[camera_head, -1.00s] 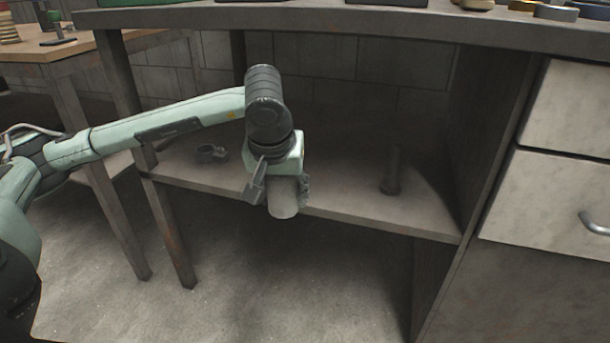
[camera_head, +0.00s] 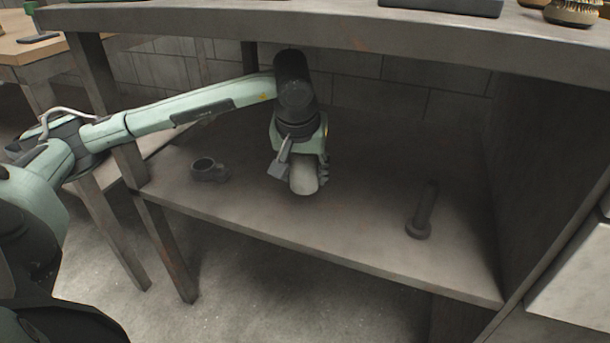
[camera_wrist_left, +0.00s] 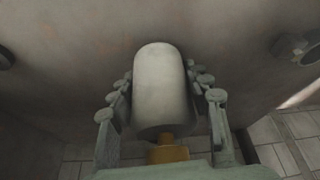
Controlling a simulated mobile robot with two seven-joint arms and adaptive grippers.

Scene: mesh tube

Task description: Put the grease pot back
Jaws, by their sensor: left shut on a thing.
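The grease pot (camera_head: 303,181) is a pale grey rounded cylinder held in my left gripper (camera_head: 299,176). In the head view it is over the lower shelf (camera_head: 270,219), near its middle; whether it touches the shelf cannot be told. In the left wrist view the pot (camera_wrist_left: 160,88) stands between the two jointed fingers of my left gripper (camera_wrist_left: 160,100), one on each side. A brassy part (camera_wrist_left: 167,151) shows at the pot's near end. My right gripper is in neither view.
A dark ring-shaped fitting (camera_head: 207,170) lies on the shelf to the left. A dark flanged rod (camera_head: 422,212) lies to the right. The bench top (camera_head: 330,30) overhangs the shelf, and a side panel (camera_head: 545,150) closes its right.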

